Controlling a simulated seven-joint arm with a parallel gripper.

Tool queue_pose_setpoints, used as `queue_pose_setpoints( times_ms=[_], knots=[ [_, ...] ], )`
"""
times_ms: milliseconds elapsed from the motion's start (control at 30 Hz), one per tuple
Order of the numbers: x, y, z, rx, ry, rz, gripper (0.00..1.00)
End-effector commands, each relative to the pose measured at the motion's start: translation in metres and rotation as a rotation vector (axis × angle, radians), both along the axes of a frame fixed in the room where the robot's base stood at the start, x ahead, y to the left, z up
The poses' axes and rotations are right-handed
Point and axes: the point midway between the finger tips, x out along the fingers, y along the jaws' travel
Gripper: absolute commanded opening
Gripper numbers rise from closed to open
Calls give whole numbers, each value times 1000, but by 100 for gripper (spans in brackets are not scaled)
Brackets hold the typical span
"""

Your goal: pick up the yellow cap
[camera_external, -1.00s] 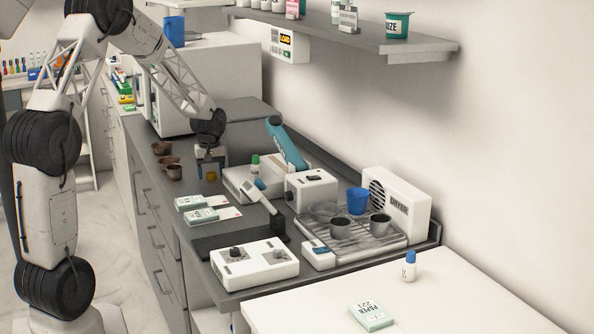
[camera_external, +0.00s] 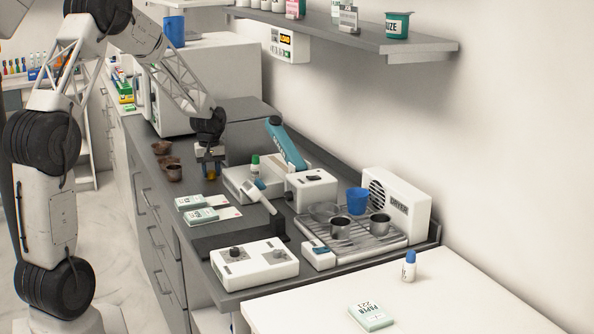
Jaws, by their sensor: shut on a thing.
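The yellow cap (camera_external: 211,175) is on the dark counter, left of the white device with the green-capped bottle. It is small in this view and mostly hidden by my gripper (camera_external: 210,170). My gripper points straight down and its fingers are closed around the cap. I cannot tell whether the cap is touching the counter or just above it.
Several brown cups (camera_external: 172,172) stand to the left of my gripper. Two paper packs (camera_external: 201,217) lie in front of it. The white device (camera_external: 240,180) and a teal-armed instrument (camera_external: 287,145) stand to the right. A grey box (camera_external: 252,130) is behind.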

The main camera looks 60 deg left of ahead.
Motion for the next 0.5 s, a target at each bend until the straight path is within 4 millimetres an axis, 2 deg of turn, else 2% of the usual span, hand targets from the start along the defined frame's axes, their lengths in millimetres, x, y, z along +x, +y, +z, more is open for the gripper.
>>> queue_pose_setpoints(
  times_ms=[167,300,500],
  knots=[
    [0,0,14,1,-1,0,13],
    [0,0,33,2,-2,0,13],
    [-19,-16,34,1,-1,0,13]
  ],
)
